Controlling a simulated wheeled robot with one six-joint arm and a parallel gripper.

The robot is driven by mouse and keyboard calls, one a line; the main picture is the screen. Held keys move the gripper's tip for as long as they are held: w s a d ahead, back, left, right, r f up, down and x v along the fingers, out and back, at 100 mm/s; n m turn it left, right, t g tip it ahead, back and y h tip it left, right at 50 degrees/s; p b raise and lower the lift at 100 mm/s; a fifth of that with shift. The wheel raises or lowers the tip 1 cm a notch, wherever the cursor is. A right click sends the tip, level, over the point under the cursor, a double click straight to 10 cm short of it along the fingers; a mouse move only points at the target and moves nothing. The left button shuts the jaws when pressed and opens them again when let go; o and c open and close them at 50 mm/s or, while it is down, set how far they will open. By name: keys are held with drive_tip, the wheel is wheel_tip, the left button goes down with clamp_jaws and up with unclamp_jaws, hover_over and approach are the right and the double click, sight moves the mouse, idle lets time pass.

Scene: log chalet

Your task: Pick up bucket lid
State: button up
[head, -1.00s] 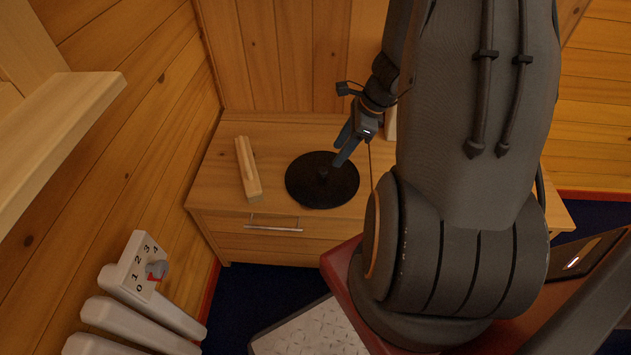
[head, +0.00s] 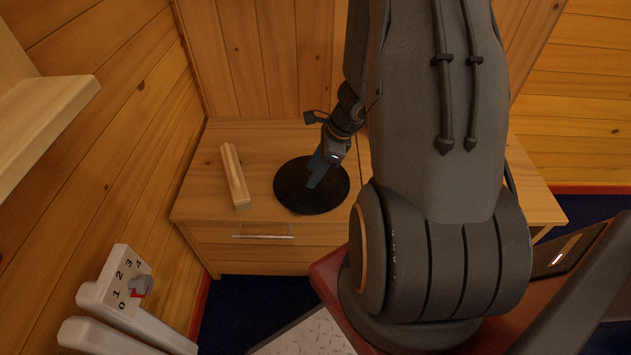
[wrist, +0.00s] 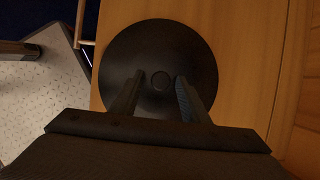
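The bucket lid (head: 291,196) is a round, dark disc lying flat on the wooden cabinet top. It also shows in the wrist view (wrist: 148,40), with a small round knob (wrist: 161,80) at its centre. My gripper (head: 314,184) is over the lid, pointing down at it. In the wrist view my gripper (wrist: 157,82) is open, with one finger on each side of the knob and a gap between finger and knob on both sides. I cannot tell how far the fingertips are above the lid's surface.
A wooden block-like piece (head: 235,178) lies on the cabinet top (head: 200,195) left of the lid. A drawer handle (head: 263,236) is on the cabinet front. A white radiator with a numbered dial (head: 126,283) stands at lower left. A wooden shelf (head: 45,110) juts out at left.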

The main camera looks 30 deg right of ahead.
clamp_jaws()
